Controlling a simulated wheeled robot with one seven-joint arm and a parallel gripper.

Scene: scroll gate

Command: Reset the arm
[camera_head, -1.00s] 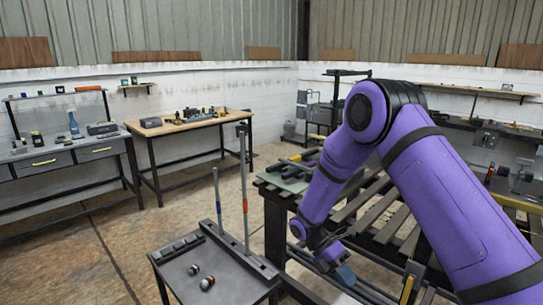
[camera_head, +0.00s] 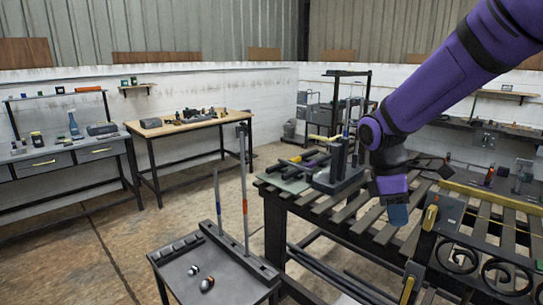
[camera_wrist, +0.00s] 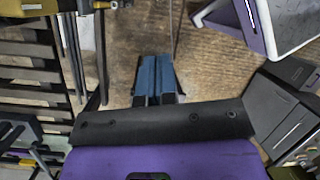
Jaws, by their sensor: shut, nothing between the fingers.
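My purple arm reaches in from the upper right of the head view. My gripper (camera_head: 397,213) hangs pointing down in front of the slatted bench (camera_head: 345,212), with its blue fingers low. In the wrist view the two blue fingers of my gripper (camera_wrist: 154,80) lie side by side, shut, with nothing between them. Bare floor shows beyond the fingertips. The gripper touches nothing that I can see.
A black scroll gate panel (camera_head: 478,262) stands at the lower right, close to the gripper. A dark stand (camera_head: 338,180) with rods is on the bench. A small grey table (camera_head: 178,281) holds two small knobs and upright rods. Open floor (camera_head: 120,235) lies left.

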